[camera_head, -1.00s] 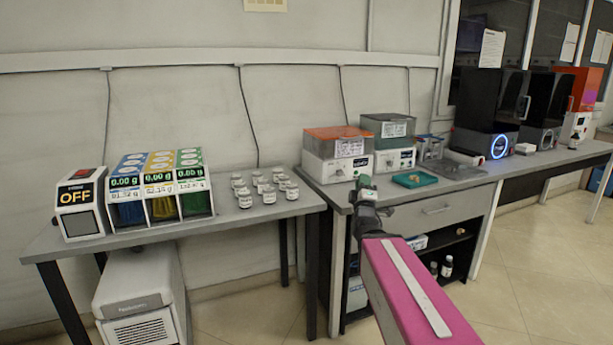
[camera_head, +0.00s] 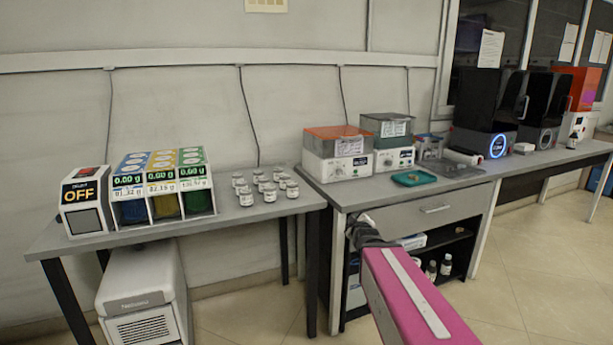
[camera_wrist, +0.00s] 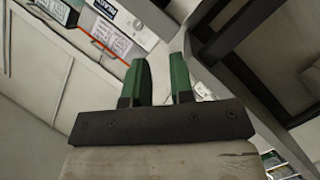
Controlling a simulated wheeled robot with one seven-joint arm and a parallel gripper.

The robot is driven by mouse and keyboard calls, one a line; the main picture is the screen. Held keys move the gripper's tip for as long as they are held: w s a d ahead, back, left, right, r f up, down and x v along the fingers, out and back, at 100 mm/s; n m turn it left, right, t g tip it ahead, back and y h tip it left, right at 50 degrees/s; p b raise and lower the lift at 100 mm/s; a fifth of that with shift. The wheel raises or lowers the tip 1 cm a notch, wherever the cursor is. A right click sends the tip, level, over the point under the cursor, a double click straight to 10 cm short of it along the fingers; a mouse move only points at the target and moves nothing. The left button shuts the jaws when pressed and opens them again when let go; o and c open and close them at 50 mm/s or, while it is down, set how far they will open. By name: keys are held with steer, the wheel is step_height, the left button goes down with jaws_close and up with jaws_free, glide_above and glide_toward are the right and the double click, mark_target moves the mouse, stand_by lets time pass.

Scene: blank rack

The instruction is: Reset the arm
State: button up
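My arm with its pink link reaches in from the lower right of the head view. My gripper (camera_head: 364,222) is at its far end, in front of the right bench (camera_head: 465,190) near the bench's left corner, seen small and partly hidden. In the wrist view, the two green fingers of my gripper (camera_wrist: 163,82) stand apart with a clear gap between them. Nothing is held between them. The view beyond is tilted and shows the bench's grey frame and the boxes with labels.
Left bench (camera_head: 262,211) carries a dispenser (camera_head: 162,186), an OFF box (camera_head: 85,200) and several small jars (camera_head: 262,188). Right bench carries two labelled machines (camera_head: 338,154) (camera_head: 388,142), a green tray (camera_head: 414,178) and black machines (camera_head: 487,112). Floor at right is clear.

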steer(key=s+d+f+m+g, duration=0.1)
steer(key=s+f+m+g, duration=0.9)
steer(key=s+f+g, duration=0.5)
step_height(320, 180, down, 6)
steer(key=shift+s+r+g, duration=0.2)
steer(key=shift+s+g, duration=0.1)
steer(key=shift+s, duration=0.95)
